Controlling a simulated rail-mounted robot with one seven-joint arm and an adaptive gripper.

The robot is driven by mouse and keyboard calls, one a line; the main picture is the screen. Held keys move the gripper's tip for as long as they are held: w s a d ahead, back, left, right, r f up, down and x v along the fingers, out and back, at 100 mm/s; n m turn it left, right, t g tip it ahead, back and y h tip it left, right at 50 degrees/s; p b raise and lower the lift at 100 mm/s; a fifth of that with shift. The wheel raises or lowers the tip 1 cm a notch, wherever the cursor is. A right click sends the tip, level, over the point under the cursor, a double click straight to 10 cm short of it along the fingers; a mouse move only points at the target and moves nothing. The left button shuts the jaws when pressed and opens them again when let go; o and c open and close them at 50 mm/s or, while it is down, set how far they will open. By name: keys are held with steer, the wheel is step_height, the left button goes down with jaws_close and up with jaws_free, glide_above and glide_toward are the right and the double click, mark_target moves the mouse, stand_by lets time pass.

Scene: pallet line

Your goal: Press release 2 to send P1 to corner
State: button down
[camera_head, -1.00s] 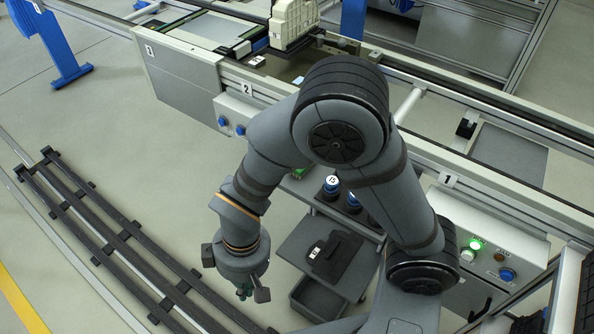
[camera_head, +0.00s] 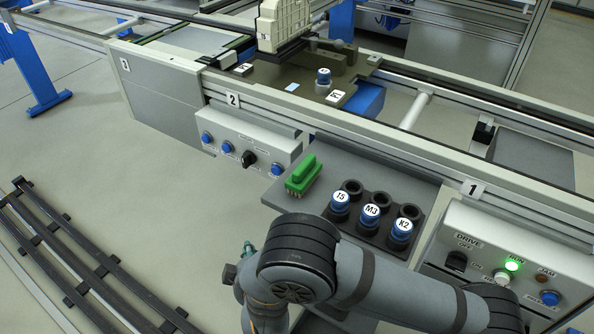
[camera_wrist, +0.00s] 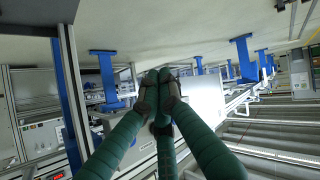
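The control box (camera_head: 262,146) under the number 2 plate (camera_head: 233,100) carries blue buttons (camera_head: 227,147) and a black knob (camera_head: 249,158). Its small lettering is unreadable, so I cannot tell which button is release 2. A dark olive pallet (camera_head: 292,84) sits on the line behind it, bearing a blue-topped cylinder (camera_head: 323,77) and white tags; I cannot read P1 clearly. My gripper (camera_wrist: 160,82) shows green fingers with tips together and nothing visible between them. In the head view it is mostly hidden behind my arm, below and apart from the box.
A grey shelf (camera_head: 330,160) holds a green brush-like piece (camera_head: 303,175) and blue-capped cylinders marked 15, M3 and K2 (camera_head: 401,230). Box 1 (camera_head: 520,264) at right has a lit green RUN lamp (camera_head: 512,264). Dark floor rails (camera_head: 75,257) run at left; open floor lies between.

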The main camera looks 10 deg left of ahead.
mark_target(276, 171)
steer(key=w+r+n+t+y, duration=0.1)
steer(key=w+r+n+t, duration=0.2)
steer(key=r, duration=0.9)
steer(key=shift+w+a+r+t, duration=0.15)
steer(key=shift+w+r+t, duration=0.15)
steer(key=shift+w+t, duration=0.65)
steer(key=shift+s+t, duration=0.2)
steer(key=shift+t, duration=0.05)
steer(key=w+d, duration=0.3)
steer(key=w, duration=0.4)
steer(key=shift+w+d+p, duration=0.4)
steer(key=shift+w, duration=0.1)
steer(key=shift+w+d, duration=0.2)
steer(key=shift+w, duration=0.1)
steer(key=shift+w+d+b, duration=0.25)
steer(key=shift+w+b, duration=0.15)
steer(key=shift+w, duration=0.05)
stand_by(0.8)
